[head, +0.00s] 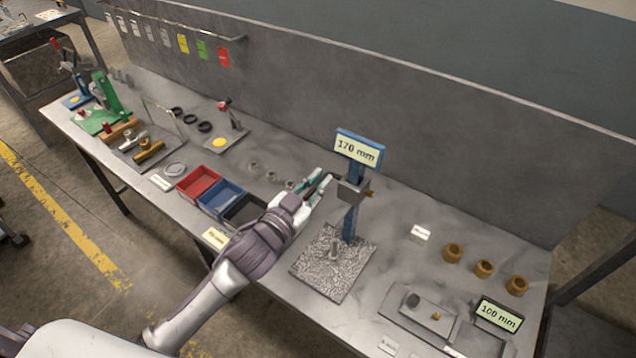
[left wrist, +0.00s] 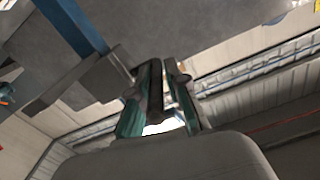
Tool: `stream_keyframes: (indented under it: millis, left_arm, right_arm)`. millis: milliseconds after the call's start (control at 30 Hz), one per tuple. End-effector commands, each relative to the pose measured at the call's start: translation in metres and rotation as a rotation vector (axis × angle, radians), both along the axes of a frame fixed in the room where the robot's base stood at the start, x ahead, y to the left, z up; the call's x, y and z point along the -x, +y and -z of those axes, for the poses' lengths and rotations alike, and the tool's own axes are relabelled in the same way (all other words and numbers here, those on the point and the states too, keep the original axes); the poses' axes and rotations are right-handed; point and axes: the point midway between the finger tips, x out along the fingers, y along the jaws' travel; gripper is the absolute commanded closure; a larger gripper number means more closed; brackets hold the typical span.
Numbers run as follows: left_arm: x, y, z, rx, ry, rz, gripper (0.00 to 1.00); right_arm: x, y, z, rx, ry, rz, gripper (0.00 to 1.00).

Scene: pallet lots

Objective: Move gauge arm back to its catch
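The height gauge stands on a speckled grey base plate (head: 318,280), with a blue column (head: 351,225) and a display (head: 358,151) reading 170 mm at its top. The grey gauge arm (head: 350,192) sits high on the column, with a small brass part at its right. In the left wrist view a grey block of the gauge (left wrist: 90,82) lies left of the fingers. My left gripper (head: 324,184) is just left of the gauge arm. Its teal fingers (left wrist: 162,85) are slightly apart, with nothing clearly between them. Contact cannot be told. My right gripper is out of view.
Red (head: 198,182) and blue (head: 222,197) bins lie left, partly beside my left arm. Several brass rings (head: 485,268) and a 100 mm display (head: 498,316) are at right. A grey back panel (head: 450,140) bounds the bench.

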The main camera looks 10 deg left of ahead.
Motion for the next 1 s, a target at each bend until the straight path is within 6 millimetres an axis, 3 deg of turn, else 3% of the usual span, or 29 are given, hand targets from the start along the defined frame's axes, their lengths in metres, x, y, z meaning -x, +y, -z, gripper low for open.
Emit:
stream_keyframes:
  millis: [33,100,467,567,1000]
  left_arm:
    - [-0.001,0.000,-0.003,0.001,-0.005,-0.001,0.75]
    - [-0.001,0.000,-0.002,0.000,-0.003,0.000,0.63]
    - [0.004,0.001,0.002,-0.001,0.005,-0.001,0.63]
    - [0.014,0.006,0.003,0.000,0.007,-0.002,0.63]
    - [0.096,0.035,0.002,0.000,0.005,-0.001,0.63]
  right_arm:
    - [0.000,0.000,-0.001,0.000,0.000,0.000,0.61]
    - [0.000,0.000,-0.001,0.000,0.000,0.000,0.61]
    - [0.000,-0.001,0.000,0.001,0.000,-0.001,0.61]
    - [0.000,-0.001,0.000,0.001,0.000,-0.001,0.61]
    - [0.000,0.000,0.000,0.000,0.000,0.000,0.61]
